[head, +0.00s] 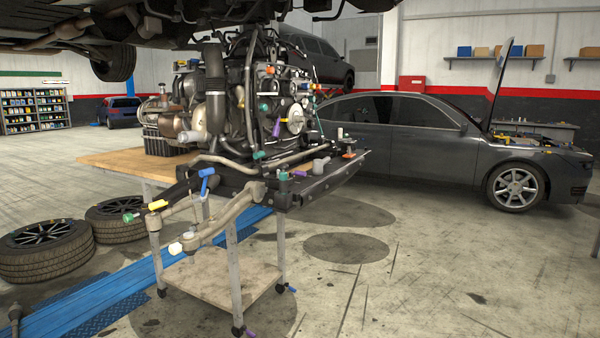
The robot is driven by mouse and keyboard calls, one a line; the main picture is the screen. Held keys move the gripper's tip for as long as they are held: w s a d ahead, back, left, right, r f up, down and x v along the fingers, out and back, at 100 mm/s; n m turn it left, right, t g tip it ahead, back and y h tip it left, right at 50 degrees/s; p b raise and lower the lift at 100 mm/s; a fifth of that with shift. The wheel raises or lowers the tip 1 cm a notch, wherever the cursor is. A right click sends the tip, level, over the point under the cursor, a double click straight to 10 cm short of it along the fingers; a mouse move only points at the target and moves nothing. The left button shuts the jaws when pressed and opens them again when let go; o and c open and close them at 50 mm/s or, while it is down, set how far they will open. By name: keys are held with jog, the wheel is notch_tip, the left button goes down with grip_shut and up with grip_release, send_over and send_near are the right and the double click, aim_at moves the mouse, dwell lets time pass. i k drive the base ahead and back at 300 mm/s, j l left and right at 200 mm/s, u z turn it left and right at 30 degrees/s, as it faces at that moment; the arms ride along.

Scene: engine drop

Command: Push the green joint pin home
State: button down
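A green piece (131,217) shows at the left end of a dark control arm (182,190), beside a yellow piece (157,204). I cannot tell how far it sits in. Other green pieces show too: one on the front of the subframe (283,176), one low on the engine (259,155) and a teal one higher up (264,107). I cannot tell which is the joint pin. My gripper is not in view.
The engine (245,90) stands on a wheeled table (120,160) under a raised car (60,30). Two loose wheels (45,250) and a blue lift rail (120,285) lie at left. A grey car (400,140) stands behind. The floor (450,270) at right is clear.

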aim_at(128, 218)
jog(key=u, duration=1.2)
